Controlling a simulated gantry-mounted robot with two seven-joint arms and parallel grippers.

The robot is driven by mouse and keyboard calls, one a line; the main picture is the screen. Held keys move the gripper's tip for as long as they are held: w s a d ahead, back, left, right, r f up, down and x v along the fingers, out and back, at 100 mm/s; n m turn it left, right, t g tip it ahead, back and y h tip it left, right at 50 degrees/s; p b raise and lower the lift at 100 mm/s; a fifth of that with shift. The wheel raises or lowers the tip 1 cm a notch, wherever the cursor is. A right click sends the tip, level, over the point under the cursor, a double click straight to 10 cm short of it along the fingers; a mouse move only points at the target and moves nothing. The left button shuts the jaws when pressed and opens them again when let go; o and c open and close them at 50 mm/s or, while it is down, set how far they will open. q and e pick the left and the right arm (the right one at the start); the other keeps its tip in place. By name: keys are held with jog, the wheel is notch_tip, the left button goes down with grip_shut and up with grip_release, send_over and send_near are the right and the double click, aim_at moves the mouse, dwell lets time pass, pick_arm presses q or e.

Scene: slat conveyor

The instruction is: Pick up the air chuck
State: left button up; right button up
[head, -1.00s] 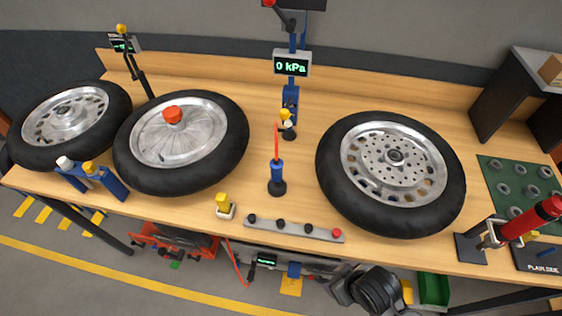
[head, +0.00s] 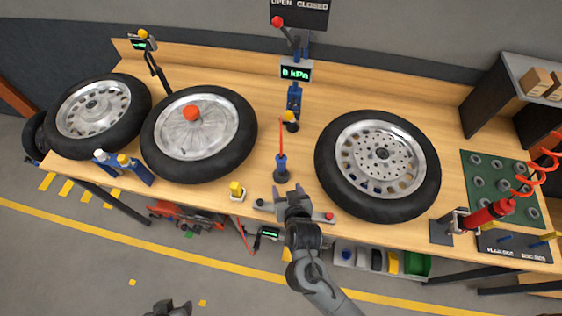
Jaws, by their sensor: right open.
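A small blue upright tool with a thin red line rising from its top (head: 282,170) stands on a dark round base near the middle of the bench; I take it to be the air chuck, but cannot be sure. My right gripper (head: 291,191) is open and empty, just in front of and below it in the picture, over the grey bar at the bench's front edge. I see no contact with the tool. A dark part of my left gripper (head: 170,308) shows at the bottom edge; its jaws are unclear.
A grey bar with knobs (head: 318,215) lies along the front edge, partly hidden by my gripper. A red cylindrical tool (head: 490,213) leans in a stand at right, near a red coiled hose (head: 535,165).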

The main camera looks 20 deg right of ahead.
aim_at(281, 164)
jog(key=w+h, duration=0.1)
jog(key=w, duration=0.1)
jog(key=w+t+h, duration=0.1)
jog(key=w, duration=0.1)
jog(key=w+d+m+h, duration=0.1)
jog(key=w, duration=0.1)
jog(key=shift+w+r, duration=0.1)
jog(key=shift+w, duration=0.25)
jog(key=shift+x, duration=2.9)
jog(key=shift+a, duration=0.15)
jog(key=c, duration=1.1)
jog(key=shift+r, duration=0.1)
